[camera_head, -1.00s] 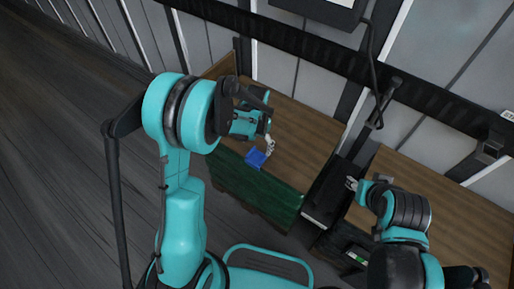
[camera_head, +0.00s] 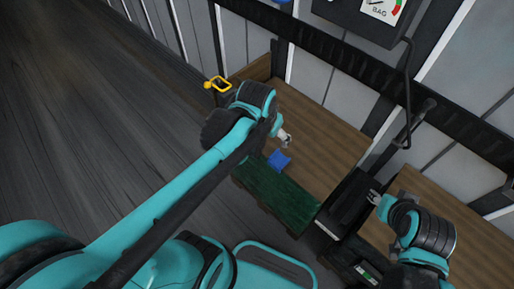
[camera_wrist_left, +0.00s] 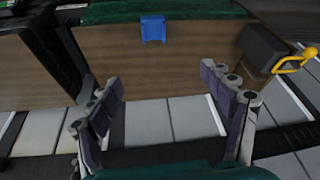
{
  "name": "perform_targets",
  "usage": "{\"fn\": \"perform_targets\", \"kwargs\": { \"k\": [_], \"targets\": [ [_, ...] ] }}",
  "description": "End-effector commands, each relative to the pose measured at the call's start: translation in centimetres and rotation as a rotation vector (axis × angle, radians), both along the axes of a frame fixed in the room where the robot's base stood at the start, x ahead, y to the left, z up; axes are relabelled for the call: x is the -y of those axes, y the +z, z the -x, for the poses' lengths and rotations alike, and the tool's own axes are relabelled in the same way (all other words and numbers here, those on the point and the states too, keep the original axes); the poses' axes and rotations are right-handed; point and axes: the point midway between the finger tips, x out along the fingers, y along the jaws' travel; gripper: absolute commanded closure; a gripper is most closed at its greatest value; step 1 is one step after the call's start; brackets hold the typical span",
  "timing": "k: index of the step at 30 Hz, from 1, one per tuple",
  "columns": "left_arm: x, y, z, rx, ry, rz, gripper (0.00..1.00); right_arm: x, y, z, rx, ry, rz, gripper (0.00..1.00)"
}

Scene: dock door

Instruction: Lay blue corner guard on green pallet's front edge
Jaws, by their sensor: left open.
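The blue corner guard (camera_head: 279,160) sits on the front edge of the green pallet (camera_head: 275,190), where the green side meets the brown wooden top. In the left wrist view the guard (camera_wrist_left: 153,28) lies across that border, at the top of the picture. My left gripper (camera_head: 287,140) is over the wooden top, just behind the guard and apart from it. In the left wrist view its fingers (camera_wrist_left: 165,105) are spread wide with nothing between them. My right gripper (camera_head: 375,197) is beside the second wooden top on the right; its fingers are too small to judge.
A dark box (camera_head: 352,198) stands between the two wooden tops. A yellow handle (camera_head: 217,84) stands out at the pallet's far left corner. A dark rail and wall panels run behind.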

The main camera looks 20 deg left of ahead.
Motion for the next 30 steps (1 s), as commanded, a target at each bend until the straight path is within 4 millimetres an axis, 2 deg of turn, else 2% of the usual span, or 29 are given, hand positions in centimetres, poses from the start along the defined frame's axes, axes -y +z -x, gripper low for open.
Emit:
{"fn": "perform_targets", "kwargs": {
  "k": [1, 3, 6, 10, 15, 30],
  "targets": [
    [-0.2, 0.5, 1.7, 0.039, 0.022, 0.008, 0.2, 0.0, 0.0, 0.0, 0.0, 0.0, 0.0, 0.6],
    [-0.4, 1.1, 3.3, 0.094, 0.051, 0.02, 0.2, 0.0, 0.0, 0.0, 0.0, 0.0, 0.0, 0.6],
    [-0.6, 1.4, 5.2, 0.162, 0.085, 0.036, 0.2, 0.0, 0.0, 0.0, 0.0, 0.0, 0.0, 0.6],
    [-0.8, 1.4, 6.8, 0.224, 0.116, 0.052, 0.2, 0.0, 0.0, 0.0, 0.0, 0.0, 0.0, 0.6],
    [-0.9, 1.4, 7.4, 0.257, 0.131, 0.061, 0.2, 0.0, 0.0, 0.0, 0.0, 0.0, 0.0, 0.6],
    [-0.9, 1.4, 7.4, 0.257, 0.131, 0.061, 0.2, 0.0, 0.0, 0.0, 0.0, 0.0, 0.0, 0.6]
  ]
}}
